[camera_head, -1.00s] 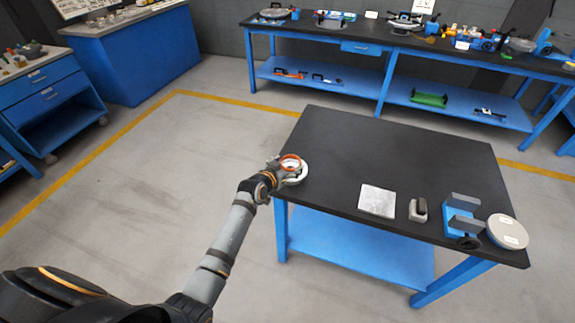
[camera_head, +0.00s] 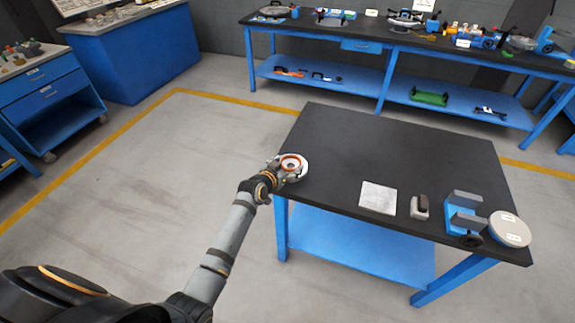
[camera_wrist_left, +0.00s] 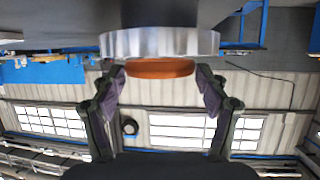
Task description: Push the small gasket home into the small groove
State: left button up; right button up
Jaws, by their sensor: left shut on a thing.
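The small gasket is an orange ring (camera_head: 290,162) at the left corner of the near table. My left gripper (camera_head: 283,166) is shut on it. The pale flanged shell (camera_head: 299,176) lies directly under the ring. In the left wrist view, which looks upside down, the gasket (camera_wrist_left: 160,69) shows edge-on between the two fingertips (camera_wrist_left: 160,84). It lies against or very close to the shell's silvery flange (camera_wrist_left: 160,43). The small groove is hidden, and I cannot tell whether any of the gasket is inside it. My right gripper is not in view.
On the near black table (camera_head: 370,140), a light square plate (camera_head: 378,197), a small grey block (camera_head: 419,207), a blue fixture (camera_head: 464,216) and a round grey disc (camera_head: 509,229) stand along the front right. The table's middle and back are clear.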

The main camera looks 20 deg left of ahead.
pick_arm(q)
jog(key=shift+f+b, duration=0.45)
jog(key=shift+f, duration=0.15)
jog(key=o, duration=1.4)
jog(key=shift+f, duration=0.1)
jog(key=shift+s, duration=0.1)
jog(key=v, duration=1.2)
jog(key=shift+a, duration=0.1)
